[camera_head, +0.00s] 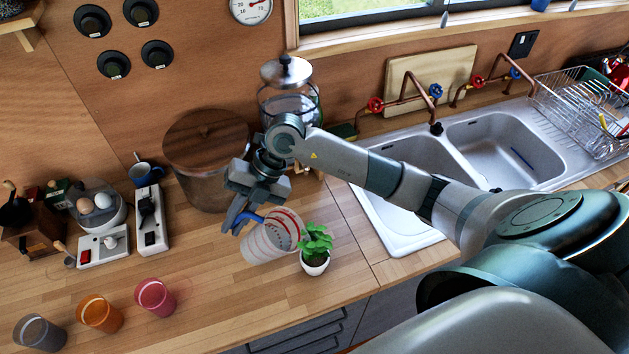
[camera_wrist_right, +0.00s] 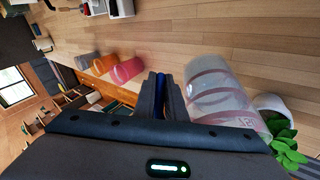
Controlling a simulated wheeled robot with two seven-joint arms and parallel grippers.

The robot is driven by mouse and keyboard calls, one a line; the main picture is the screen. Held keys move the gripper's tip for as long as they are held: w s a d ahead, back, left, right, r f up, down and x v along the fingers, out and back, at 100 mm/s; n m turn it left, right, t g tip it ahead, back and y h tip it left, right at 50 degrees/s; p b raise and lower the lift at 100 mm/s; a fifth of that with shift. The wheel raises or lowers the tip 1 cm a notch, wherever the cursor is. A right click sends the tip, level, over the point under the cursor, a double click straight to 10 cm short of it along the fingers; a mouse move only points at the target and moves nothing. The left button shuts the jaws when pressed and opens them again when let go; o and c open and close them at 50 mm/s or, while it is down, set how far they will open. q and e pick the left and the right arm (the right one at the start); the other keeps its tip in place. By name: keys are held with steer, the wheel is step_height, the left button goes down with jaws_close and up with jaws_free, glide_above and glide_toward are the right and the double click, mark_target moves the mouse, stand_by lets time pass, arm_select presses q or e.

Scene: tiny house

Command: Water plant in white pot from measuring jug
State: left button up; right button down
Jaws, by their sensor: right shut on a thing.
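My right gripper (camera_head: 238,215) is shut on the blue handle of the clear measuring jug (camera_head: 265,243), which has red markings. The jug is tilted, with its open end towards the plant. The green plant (camera_head: 316,241) stands in a small white pot (camera_head: 314,266) on the wooden counter, just right of the jug. The wrist view shows the jug (camera_wrist_right: 215,90) beside the fingers (camera_wrist_right: 163,95), with the white pot (camera_wrist_right: 271,104) and leaves (camera_wrist_right: 288,148) past its end. I cannot make out water leaving the jug. My left gripper is not in view.
Pink (camera_head: 155,297), orange (camera_head: 99,314) and grey (camera_head: 40,333) cups stand at the front left. A large lidded pot (camera_head: 205,160) and glass jar (camera_head: 290,95) stand behind the gripper. The sink (camera_head: 400,160) lies right, partly behind my arm.

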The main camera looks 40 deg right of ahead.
steer(key=shift+w+a+f, duration=0.15)
steer(key=shift+w+f, duration=0.05)
steer(key=shift+s+r, duration=0.1)
steer(key=shift+s, duration=0.05)
steer(key=shift+w+a+f+g+h, duration=0.3)
steer(key=shift+w+f+g+h, duration=0.1)
steer(key=shift+f, duration=0.25)
steer(key=shift+f, duration=0.1)
